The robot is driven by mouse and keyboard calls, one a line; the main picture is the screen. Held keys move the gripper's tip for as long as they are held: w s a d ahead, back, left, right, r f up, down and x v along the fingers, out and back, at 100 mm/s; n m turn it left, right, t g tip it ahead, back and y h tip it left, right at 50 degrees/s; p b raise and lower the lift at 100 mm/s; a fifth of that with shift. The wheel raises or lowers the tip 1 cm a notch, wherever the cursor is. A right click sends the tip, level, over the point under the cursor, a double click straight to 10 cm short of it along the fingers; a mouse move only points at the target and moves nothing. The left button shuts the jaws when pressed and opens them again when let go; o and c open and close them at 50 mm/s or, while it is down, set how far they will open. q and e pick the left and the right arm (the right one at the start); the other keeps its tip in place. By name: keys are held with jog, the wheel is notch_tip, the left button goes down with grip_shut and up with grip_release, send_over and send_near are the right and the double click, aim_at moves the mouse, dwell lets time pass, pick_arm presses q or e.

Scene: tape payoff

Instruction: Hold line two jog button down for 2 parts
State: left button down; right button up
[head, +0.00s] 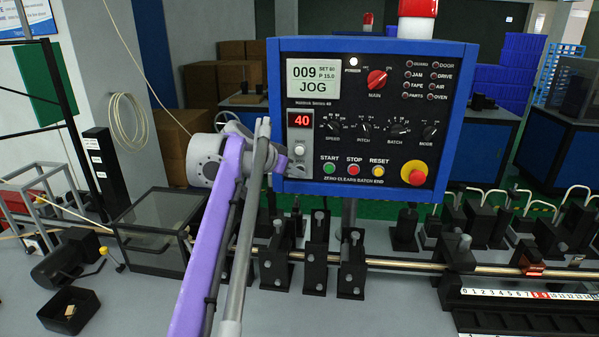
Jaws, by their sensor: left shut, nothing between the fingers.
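The control panel (460,100) is a black face in a blue frame. Below the red "40" readout (301,119) is a pale round button (299,151). My left gripper (296,174) is shut and empty at the panel's lower left, just below that button and left of the green START button (329,168). My gripper and arm hide part of the panel's left edge. I cannot tell which button is the jog button or whether the fingertips touch one. My right gripper is not in view.
Red STOP (354,169) and yellow RESET (379,171) buttons and a red emergency knob (414,173) sit to the right. Below, a rod (400,265) runs through black stands. A clear-sided bin (160,225) and a small black tray (68,312) are at left.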

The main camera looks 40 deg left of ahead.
pick_arm(q)
jog(key=shift+s+d, duration=0.35)
jog(key=shift+s, duration=0.3)
jog(key=shift+s+d+p, duration=0.1)
jog(key=shift+s+d, duration=0.3)
jog(key=shift+s, duration=0.35)
jog(key=shift+s+d+p, duration=0.1)
jog(key=shift+s+d, duration=0.3)
jog(key=shift+s, duration=0.3)
jog(key=shift+s+d+p, duration=0.1)
jog(key=shift+s+d, duration=0.3)
jog(key=shift+s, duration=0.35)
